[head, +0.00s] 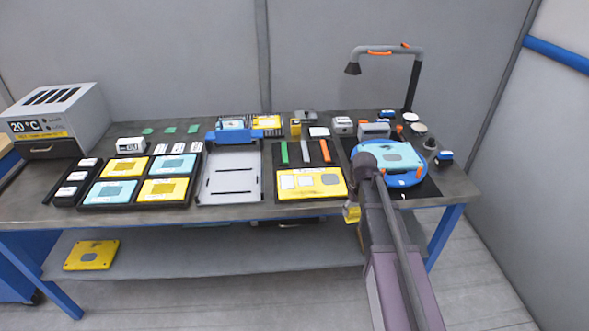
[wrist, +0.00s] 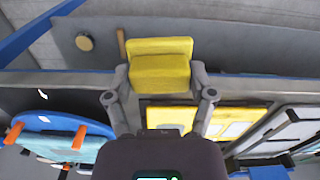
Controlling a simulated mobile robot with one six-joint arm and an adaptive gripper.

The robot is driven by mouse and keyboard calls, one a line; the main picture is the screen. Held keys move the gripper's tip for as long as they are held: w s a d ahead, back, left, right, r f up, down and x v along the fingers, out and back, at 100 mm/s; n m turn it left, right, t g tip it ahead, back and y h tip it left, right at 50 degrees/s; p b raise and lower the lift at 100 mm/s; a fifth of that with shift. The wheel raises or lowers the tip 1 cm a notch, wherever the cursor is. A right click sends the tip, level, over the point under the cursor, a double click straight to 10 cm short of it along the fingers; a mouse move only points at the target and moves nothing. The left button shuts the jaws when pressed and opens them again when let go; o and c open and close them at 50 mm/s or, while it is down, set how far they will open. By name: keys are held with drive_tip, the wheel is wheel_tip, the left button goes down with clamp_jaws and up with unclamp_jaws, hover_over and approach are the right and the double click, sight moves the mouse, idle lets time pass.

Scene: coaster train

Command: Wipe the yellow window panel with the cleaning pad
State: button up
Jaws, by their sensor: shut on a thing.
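My gripper (wrist: 160,75) is shut on a yellow block-like pad (wrist: 160,55), with one finger on each side of it. In the head view the pad (head: 352,213) shows just beyond the table's front edge, beside my arm; my gripper there is mostly hidden by the arm. A yellow panel with pale window patches (head: 335,188) lies flat near the front edge, left of my arm. It also shows in the wrist view (wrist: 233,114), partly hidden behind my gripper. The pad is apart from this panel.
A blue round stand (head: 361,151) holding a cyan panel (head: 404,153) with orange clamps is behind my arm. A grey tray (head: 232,157) is left of the yellow panel. A black tray (head: 140,179) holds yellow and cyan panels. Another yellow panel (head: 90,255) lies on the lower shelf.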

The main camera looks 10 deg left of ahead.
drive_tip(key=shift+d, duration=0.1)
drive_tip(key=shift+w+r, duration=0.1)
drive_tip(key=shift+w, duration=0.15)
drive_tip(key=w+a+r+p, duration=0.1)
drive_tip(key=w+a, duration=0.2)
drive_tip(key=a, duration=0.4)
drive_tip(key=w+a+r+p, duration=0.2)
drive_tip(key=w+a, duration=0.2)
drive_tip(key=a, duration=0.3)
drive_tip(key=w+a+r+m+p, duration=0.1)
drive_tip(key=w+a+p, duration=0.1)
drive_tip(key=a, duration=0.5)
drive_tip(key=shift+w+a+r, duration=0.4)
drive_tip(key=shift+w, duration=0.45)
drive_tip(key=shift+f, duration=0.1)
